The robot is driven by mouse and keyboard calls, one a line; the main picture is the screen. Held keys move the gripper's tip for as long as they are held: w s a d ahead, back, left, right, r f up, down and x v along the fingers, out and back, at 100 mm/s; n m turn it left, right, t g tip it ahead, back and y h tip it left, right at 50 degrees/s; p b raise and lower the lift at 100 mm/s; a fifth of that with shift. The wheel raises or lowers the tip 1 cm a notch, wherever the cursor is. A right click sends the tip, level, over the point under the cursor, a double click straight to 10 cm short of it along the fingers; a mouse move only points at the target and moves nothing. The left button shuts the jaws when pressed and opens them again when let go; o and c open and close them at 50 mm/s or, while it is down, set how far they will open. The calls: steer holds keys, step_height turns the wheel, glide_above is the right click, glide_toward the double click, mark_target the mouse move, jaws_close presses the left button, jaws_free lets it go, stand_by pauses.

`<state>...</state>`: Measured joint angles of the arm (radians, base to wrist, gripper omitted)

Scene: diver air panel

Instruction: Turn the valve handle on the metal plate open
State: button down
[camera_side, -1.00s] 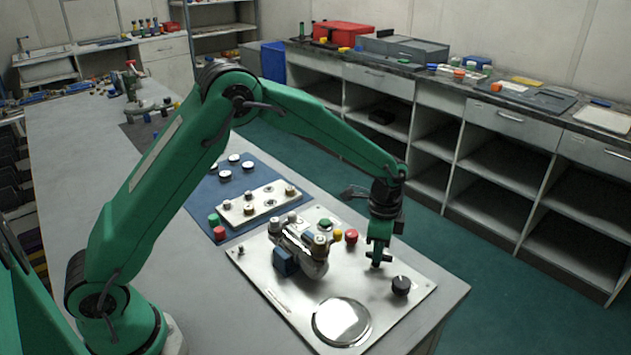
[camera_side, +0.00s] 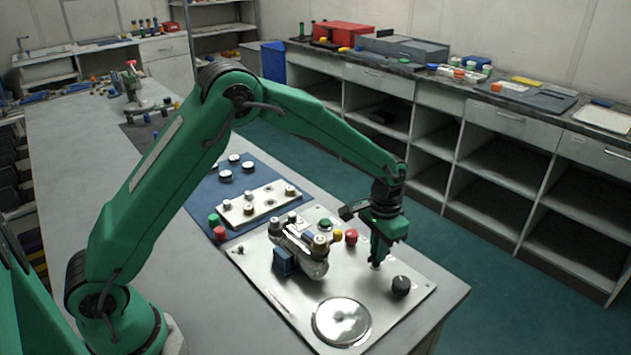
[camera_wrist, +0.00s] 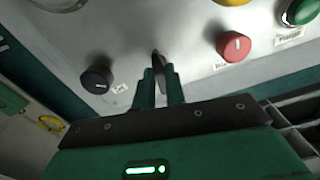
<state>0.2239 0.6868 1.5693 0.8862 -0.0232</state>
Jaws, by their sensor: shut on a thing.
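The metal plate (camera_side: 270,262) lies on the bench and carries knobs, buttons and a round gauge. My gripper (camera_side: 376,262) points down over its right part, between the red button and the black knob. In the wrist view my gripper's two green fingers (camera_wrist: 159,88) are close together on the valve handle (camera_wrist: 157,60). A thin dark end of the handle sticks out beyond the fingertips. The fingers hide the rest of the handle, so its angle is hard to tell. In the side view the handle is mostly hidden by my gripper.
A black knob (camera_side: 400,286) stands close on one side, a red button (camera_side: 351,237) on the other. A shiny round gauge (camera_side: 341,321) lies at the plate's front. A valve block with a blue part (camera_side: 286,262) rises at the plate's middle.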

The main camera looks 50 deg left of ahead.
steer(key=shift+n, duration=0.3)
steer(key=c, duration=1.5)
jaws_free()
steer(key=shift+o, duration=0.2)
steer(key=shift+r, duration=0.15)
steer(key=shift+r, duration=3.8)
